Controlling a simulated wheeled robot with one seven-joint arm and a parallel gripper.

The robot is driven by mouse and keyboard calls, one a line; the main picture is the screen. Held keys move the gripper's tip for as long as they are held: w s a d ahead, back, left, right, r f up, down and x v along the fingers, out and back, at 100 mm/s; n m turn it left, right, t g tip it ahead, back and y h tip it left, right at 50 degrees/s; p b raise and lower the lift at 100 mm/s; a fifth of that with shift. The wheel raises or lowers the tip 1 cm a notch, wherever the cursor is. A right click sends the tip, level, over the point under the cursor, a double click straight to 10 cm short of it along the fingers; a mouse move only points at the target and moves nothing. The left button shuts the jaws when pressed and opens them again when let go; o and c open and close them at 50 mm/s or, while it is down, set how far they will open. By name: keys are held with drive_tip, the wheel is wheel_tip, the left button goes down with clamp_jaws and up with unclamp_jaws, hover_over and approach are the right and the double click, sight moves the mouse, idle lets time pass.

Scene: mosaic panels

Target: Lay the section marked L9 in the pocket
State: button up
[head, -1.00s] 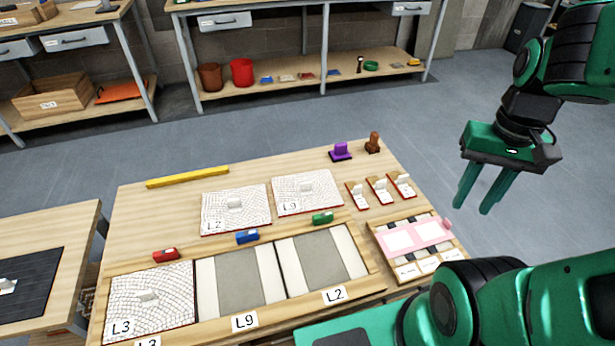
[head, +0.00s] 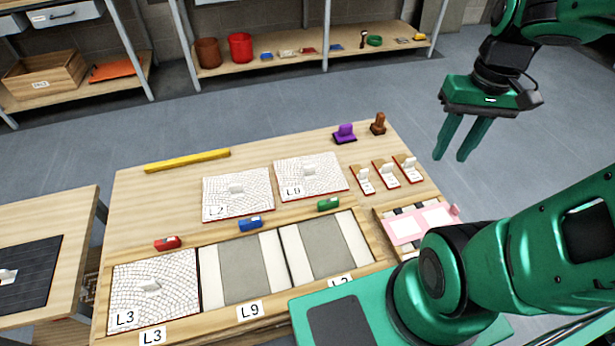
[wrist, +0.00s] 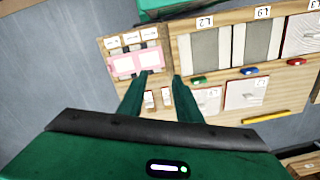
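The L9 section (head: 325,172), a white mosaic panel with a small raised tab, lies on the table behind the frame; its label is small and blurred now. It shows in the wrist view (wrist: 209,105). The L9 pocket (head: 243,275) is the frame's middle one, empty, with a grey bed between pale strips; it also shows in the wrist view (wrist: 257,45). My gripper (head: 450,158) is open and empty, raised at the table's right, apart from the section. Its spread fingers (wrist: 161,76) show in the wrist view.
The L2 section (head: 250,203) lies left of the L9 section. The L3 section (head: 165,300) fills the left pocket; the L2 pocket (head: 325,250) is empty. Red (head: 167,243), blue (head: 249,223) and green (head: 328,205) blocks line the frame's back edge. A purple stamp-like object (head: 345,133) stands behind.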

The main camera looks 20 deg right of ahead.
drive_tip(key=w+f+n, duration=0.3)
drive_tip(key=w+n, duration=0.3)
drive_tip(key=w, duration=0.8)
drive_tip(key=n+y, duration=0.4)
drive_tip(key=n, duration=1.1)
hover_over(310, 167)
drive_tip(key=d, duration=0.3)
wheel_tip(310, 167, down, 28)
drive_tip(key=x, duration=0.4)
drive_tip(key=shift+w+a+f, duration=0.1)
drive_tip(key=shift+w+f, duration=0.2)
drive_tip(key=shift+f, duration=0.05)
drive_tip(key=shift+s+f, duration=0.1)
drive_tip(key=shift+f, duration=0.45)
drive_tip(key=x, duration=0.4)
drive_tip(key=shift+f, duration=0.15)
clamp_jaws()
